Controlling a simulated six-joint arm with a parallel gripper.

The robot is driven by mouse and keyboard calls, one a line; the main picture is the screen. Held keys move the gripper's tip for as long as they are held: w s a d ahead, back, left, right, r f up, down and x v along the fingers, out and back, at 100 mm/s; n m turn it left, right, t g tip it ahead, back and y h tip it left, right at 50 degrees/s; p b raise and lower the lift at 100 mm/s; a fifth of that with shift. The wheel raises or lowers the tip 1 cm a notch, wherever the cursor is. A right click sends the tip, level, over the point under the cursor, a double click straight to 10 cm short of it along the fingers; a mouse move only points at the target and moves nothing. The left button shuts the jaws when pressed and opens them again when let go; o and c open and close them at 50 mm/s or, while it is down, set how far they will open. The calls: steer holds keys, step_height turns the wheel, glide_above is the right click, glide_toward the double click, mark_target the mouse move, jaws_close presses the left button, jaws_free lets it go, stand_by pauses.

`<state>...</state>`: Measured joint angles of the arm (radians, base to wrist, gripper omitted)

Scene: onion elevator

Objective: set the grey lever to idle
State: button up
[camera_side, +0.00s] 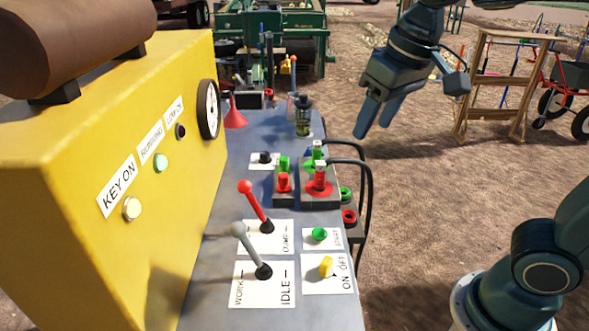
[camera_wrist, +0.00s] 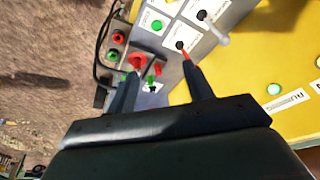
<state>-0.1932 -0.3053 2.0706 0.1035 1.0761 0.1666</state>
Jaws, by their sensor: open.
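The grey lever (camera_side: 246,245) rises from a black boot on a white plate (camera_side: 257,296) marked WORK at left and IDLE at right. It leans left, to the WORK side, toward the yellow housing. The grey lever also shows at the top of the wrist view (camera_wrist: 216,30). My gripper (camera_side: 371,128) is open and empty, in the air right of the panel's far part and well away from the lever. In the wrist view its fingers (camera_wrist: 160,70) point toward the panel, with the grey lever beyond the right fingertip.
A red lever (camera_side: 255,205) stands just behind the grey one. A yellow switch (camera_side: 326,266) and green start button (camera_side: 319,234) sit to its right. Red and green couplings with black hoses (camera_side: 366,190) rise farther back. The yellow housing (camera_side: 120,230) walls the left side.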

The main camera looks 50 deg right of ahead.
steer(key=w+a+g, duration=0.2)
steer(key=w+a, duration=0.6)
steer(key=w, duration=0.1)
steer(key=m+g+h, duration=0.1)
steer(key=m+g, duration=0.1)
glide_above(237, 223)
steer(key=a, duration=0.1)
step_height(237, 223, down, 6)
steer(key=shift+f, duration=0.2)
steer(key=shift+w+f, duration=0.1)
steer(key=f, duration=1.3)
steer(key=shift+d+f, duration=0.3)
steer(key=shift+d, duration=0.1)
steer(key=shift+c, duration=0.4)
jaws_close()
